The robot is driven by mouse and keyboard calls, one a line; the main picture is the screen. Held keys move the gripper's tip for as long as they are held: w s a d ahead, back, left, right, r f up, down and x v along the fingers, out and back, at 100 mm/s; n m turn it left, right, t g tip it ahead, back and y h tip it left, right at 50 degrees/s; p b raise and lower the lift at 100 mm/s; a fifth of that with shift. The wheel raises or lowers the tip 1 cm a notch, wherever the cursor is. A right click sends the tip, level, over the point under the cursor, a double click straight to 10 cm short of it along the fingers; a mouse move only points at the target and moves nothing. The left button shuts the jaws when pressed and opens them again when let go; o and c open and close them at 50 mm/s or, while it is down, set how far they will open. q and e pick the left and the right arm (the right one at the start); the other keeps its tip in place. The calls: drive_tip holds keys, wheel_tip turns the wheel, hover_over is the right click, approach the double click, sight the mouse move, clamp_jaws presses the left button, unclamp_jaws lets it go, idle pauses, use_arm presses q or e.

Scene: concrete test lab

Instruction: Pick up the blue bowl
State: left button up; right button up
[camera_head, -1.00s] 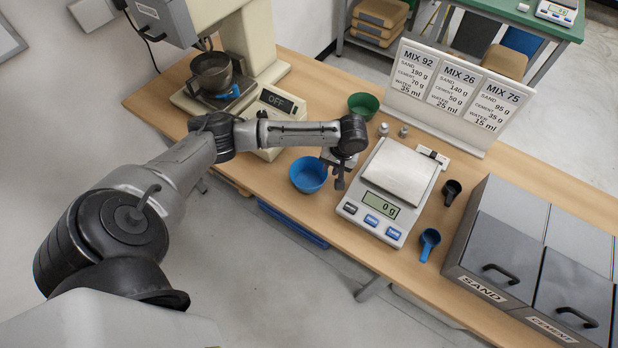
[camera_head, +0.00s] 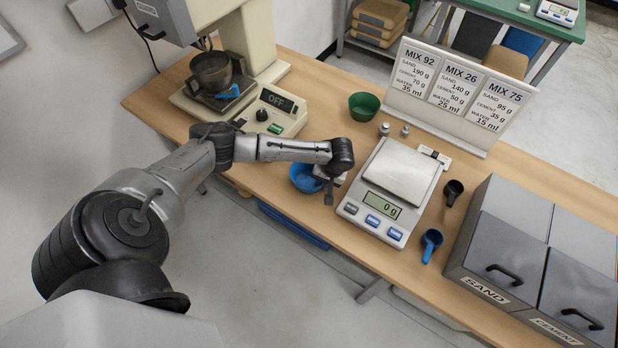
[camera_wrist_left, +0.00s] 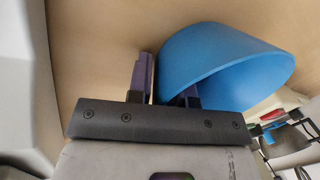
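The blue bowl (camera_head: 304,178) sits on the wooden table, left of the scale, and my left arm's wrist partly covers it. My left gripper (camera_head: 329,188) is low over the table at the bowl's right side. In the left wrist view the bowl (camera_wrist_left: 225,60) is large and close. There the left gripper (camera_wrist_left: 168,82) has its fingers apart. One finger is outside the bowl and the other overlaps its inside, with the near wall between them. I cannot tell whether the fingers touch the wall. My right gripper is not in view.
A scale (camera_head: 395,175) reading 0 g stands right of the gripper. A green bowl (camera_head: 364,106) and small metal weights (camera_head: 385,129) are behind. The mixer (camera_head: 275,110) is at left. A blue scoop (camera_head: 431,240), a black scoop (camera_head: 453,190) and the sand bin (camera_head: 497,250) are right.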

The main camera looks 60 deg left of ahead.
use_arm(q)
clamp_jaws()
idle(0.5)
